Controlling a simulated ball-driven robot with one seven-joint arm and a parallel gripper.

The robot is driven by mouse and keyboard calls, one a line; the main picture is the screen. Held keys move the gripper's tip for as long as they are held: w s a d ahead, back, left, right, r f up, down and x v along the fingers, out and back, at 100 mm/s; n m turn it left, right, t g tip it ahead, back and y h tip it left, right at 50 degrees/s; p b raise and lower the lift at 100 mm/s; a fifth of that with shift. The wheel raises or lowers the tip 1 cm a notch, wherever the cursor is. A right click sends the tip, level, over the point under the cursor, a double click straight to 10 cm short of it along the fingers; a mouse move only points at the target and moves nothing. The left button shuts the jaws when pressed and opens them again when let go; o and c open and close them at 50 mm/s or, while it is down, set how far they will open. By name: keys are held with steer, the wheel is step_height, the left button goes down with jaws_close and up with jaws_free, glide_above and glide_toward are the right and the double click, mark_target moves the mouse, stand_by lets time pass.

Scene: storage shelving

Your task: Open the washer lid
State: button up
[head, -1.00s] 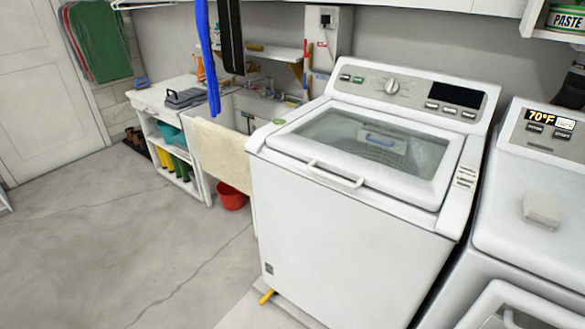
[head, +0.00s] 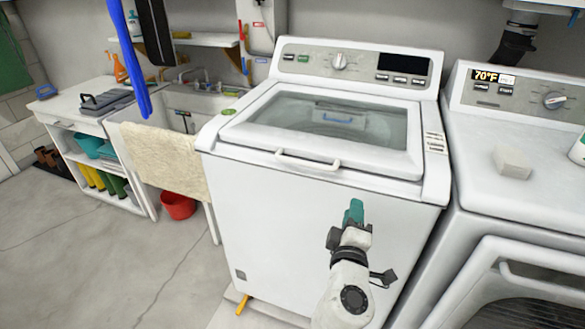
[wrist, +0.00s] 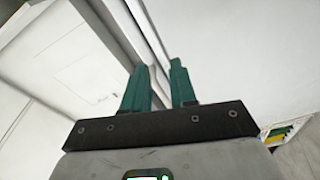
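The white washer (head: 290,225) stands in the middle of the head view. Its lid (head: 400,160) is down, with a white frame around a glass window. A curved white handle (head: 308,160) sits at the lid's front edge. My gripper (head: 355,208), with green fingers, is in front of the washer's front panel, below and right of the handle and apart from it. In the wrist view the two fingers (wrist: 160,80) stand apart with nothing between them. White appliance panels and a gap between them show beyond the fingers; the handle is not clearly visible there.
A dryer (head: 550,215) stands close on the right, with a small pale block (head: 513,163) on top. A sink with a beige towel (head: 165,160) and a red bucket (head: 178,205) are on the left. The floor (head: 80,260) at left is clear.

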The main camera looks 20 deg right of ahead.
mark_target(303, 161)
steer(key=w+a+r+n+t+y, duration=0.2)
steer(key=w+a+n+t+y, duration=0.2)
steer(key=w+a+n, duration=0.4)
steer(key=shift+m, duration=0.6)
steer(key=b+x, duration=0.1)
steer(key=x, duration=0.7)
steer(key=shift+w+a+r, duration=0.1)
steer(key=shift+a+r, duration=0.05)
steer(key=shift+r, duration=0.05)
steer(key=shift+c, duration=0.4)
jaws_close()
